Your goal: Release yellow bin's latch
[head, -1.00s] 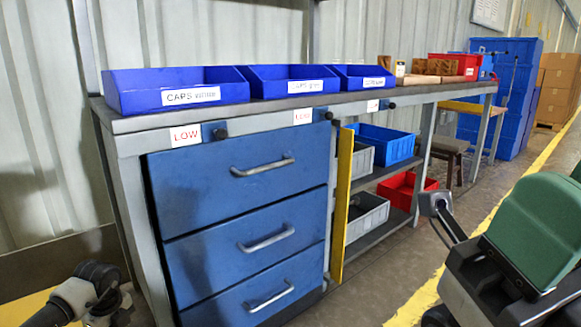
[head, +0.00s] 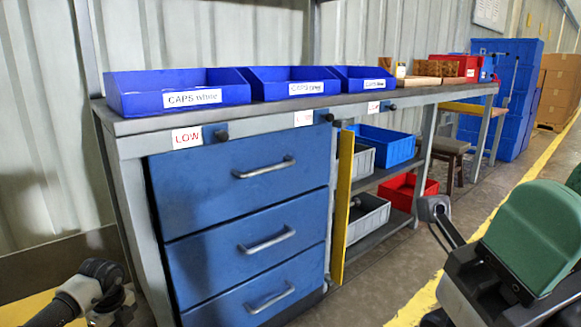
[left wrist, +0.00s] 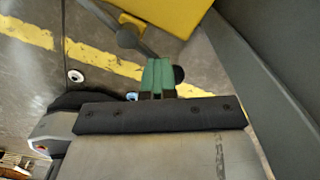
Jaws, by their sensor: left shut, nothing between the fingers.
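In the left wrist view, a yellow body (left wrist: 168,14), perhaps the yellow bin, is cut off by the top edge. A dark lever with a rounded end (left wrist: 126,38) and a small yellow tab are beside it; I cannot tell whether this is the latch. My left gripper (left wrist: 158,66), with green fingers, is shut and empty, a little below the lever in the picture. In the head view my left arm is at the bottom left corner.
The head view shows a workbench (head: 140,124) with blue caps bins (head: 180,95), blue drawers (head: 240,165), a yellow upright panel (head: 343,205) and shelves with grey, blue and red bins. Blue crates (head: 500,90) stand at the back. Yellow stripes mark the floor.

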